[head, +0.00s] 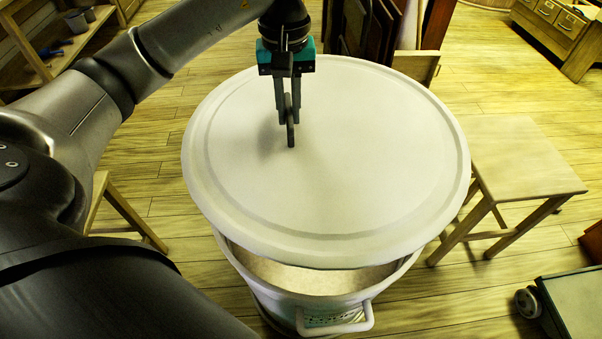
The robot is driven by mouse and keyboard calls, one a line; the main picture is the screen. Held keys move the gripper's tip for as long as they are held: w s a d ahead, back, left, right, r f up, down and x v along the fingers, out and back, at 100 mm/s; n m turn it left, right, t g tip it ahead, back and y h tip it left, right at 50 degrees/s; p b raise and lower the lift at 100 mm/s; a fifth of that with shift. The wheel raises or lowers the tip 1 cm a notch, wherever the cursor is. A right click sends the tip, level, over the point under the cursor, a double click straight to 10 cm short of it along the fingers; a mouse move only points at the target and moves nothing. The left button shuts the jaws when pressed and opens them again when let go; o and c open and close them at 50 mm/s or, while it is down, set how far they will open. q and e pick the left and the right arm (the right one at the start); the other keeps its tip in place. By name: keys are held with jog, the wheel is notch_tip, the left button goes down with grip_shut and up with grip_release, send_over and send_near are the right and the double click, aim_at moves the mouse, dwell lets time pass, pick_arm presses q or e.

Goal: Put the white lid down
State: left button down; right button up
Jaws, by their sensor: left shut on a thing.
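The white lid (330,200) is a large round disc with a raised rim and a small dark handle (291,136) near its middle. My left gripper (287,115) comes down from above and is shut on the handle. The lid is over a white bin (290,308), whose mouth shows as a gap below the lid's near edge, with pale contents (310,276) inside. The far side of the bin is hidden, so I cannot tell whether the lid touches it there. My right gripper is not in view.
A wooden stool (522,160) with a bare top stands right of the bin. Part of another wooden stand (128,215) shows at left. Upright boards (385,28) stand in a rack behind. A wheeled cart (565,305) is at lower right. Plank floor lies between.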

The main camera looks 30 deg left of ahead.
pick_arm(q)
notch_tip(320, 180, down, 16)
jog(key=b, duration=0.4)
jog(key=shift+f, duration=0.2)
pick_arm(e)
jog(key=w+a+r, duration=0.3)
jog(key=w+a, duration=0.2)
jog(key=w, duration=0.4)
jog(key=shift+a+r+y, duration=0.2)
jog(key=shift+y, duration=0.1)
pick_arm(q)
jog(key=shift+w+f, duration=0.1)
jog(key=shift+f, duration=0.15)
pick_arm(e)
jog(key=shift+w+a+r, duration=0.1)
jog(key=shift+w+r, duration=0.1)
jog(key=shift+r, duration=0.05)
pick_arm(q)
jog(key=c, duration=1.3)
grip_release()
jog(key=o, duration=0.4)
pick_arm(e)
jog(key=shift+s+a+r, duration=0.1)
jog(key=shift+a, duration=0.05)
